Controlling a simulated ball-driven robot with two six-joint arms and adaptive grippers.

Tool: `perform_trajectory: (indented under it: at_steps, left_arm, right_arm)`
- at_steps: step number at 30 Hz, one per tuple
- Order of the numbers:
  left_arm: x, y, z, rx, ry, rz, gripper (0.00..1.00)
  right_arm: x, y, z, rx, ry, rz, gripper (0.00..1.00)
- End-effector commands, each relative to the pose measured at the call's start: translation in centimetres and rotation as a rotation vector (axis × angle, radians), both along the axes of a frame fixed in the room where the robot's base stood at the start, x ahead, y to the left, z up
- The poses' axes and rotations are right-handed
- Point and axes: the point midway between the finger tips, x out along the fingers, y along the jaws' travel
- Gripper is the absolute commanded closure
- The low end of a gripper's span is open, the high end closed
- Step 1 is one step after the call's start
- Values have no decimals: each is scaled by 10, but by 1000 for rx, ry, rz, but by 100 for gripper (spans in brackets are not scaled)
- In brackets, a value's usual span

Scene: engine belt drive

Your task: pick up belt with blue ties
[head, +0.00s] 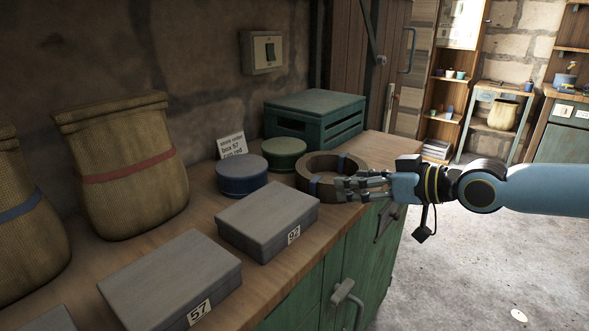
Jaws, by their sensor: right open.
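The belt with blue ties (305,169) is a brown coiled ring lying on the wooden counter (204,211), with blue bands at its front and back. My right gripper (345,189) reaches in from the right at the belt's front right side. Its fingers are open and overlap the belt in the picture; I cannot tell whether they touch it. The fingers hide part of the belt's right side. My left gripper is not in view.
A blue round tin (242,178) and a green round tin (284,155) stand left of the belt, with a green crate (313,115) behind. Grey boxes marked 92 (267,218) and 57 (172,282) lie in front. Two sacks, one red-banded (125,165), stand at left. A card (232,146) leans behind the tins.

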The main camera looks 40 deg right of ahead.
Motion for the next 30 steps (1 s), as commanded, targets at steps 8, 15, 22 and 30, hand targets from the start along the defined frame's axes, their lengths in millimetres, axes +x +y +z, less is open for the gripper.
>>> perform_trajectory:
  at_steps: [8, 15, 22, 30]
  left_arm:
    - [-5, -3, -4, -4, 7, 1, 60]
    - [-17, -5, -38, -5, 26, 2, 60]
    - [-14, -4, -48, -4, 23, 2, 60]
    - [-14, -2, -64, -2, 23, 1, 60]
  right_arm:
    - [3, -1, 7, -56, 9, 42, 37]
    - [32, 6, -9, -54, 8, 38, 37]
    - [50, 12, -12, -56, 11, 41, 37]
    - [83, 21, -25, -53, 9, 38, 37]
